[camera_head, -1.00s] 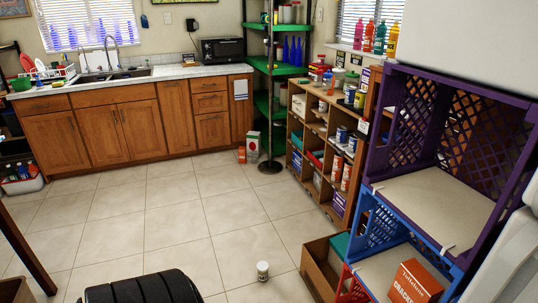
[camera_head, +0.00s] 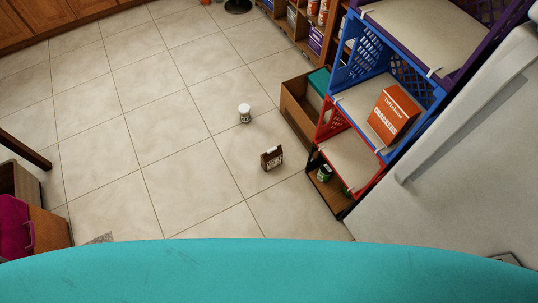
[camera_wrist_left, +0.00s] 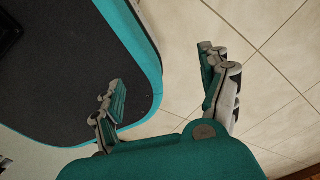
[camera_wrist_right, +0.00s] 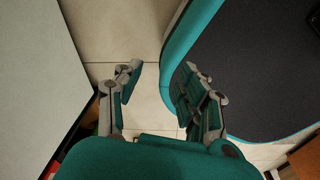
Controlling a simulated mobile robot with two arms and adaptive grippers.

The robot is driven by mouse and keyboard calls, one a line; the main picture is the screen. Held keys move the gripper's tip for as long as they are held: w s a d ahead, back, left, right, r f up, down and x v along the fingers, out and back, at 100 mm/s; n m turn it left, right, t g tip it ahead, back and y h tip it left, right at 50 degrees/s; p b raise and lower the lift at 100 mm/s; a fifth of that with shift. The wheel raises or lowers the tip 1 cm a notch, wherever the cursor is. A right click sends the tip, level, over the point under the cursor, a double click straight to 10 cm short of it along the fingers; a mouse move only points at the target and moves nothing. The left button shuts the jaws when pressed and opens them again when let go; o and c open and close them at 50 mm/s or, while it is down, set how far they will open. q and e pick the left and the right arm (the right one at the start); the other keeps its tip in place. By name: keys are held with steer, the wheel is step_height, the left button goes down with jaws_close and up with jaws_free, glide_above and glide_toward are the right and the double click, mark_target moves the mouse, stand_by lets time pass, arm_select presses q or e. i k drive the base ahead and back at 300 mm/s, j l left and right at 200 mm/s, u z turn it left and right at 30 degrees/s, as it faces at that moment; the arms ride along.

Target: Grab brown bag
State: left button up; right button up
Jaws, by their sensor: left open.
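A small brown bag (camera_head: 272,158) with a pale label stands on the tiled floor in the head view, left of the crate stack. My left gripper (camera_wrist_left: 165,75) shows in the left wrist view with its fingers spread and nothing between them, beside the teal-edged dark surface of my own base. My right gripper (camera_wrist_right: 160,80) shows in the right wrist view with its fingers apart and nothing between them. Neither gripper shows in the head view, and the bag is not visible in either wrist view.
A white-lidded jar (camera_head: 244,113) stands on the floor beyond the bag. A crate stack with a blue crate (camera_head: 357,52), a red crate (camera_head: 322,131) and a crackers box (camera_head: 394,114) is at right. A cardboard box (camera_head: 296,105) sits beside it. Open floor lies to the left.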

mark_target(273, 157)
steer(key=i+j+z, duration=0.1)
steer(key=z, duration=0.3)
steer(key=j+z, duration=0.15)
steer(key=z, duration=0.3)
steer(key=i+j+z, duration=0.1)
steer(key=z, duration=0.3)
steer(key=i+j+z, duration=0.1)
steer(key=j+z, duration=0.2)
steer(key=j, duration=0.65)
steer(key=j+z, duration=0.3)
steer(key=j, duration=0.65)
steer(key=k+j+z, duration=0.1)
steer(key=j+z, duration=0.2)
steer(key=j, duration=0.6)
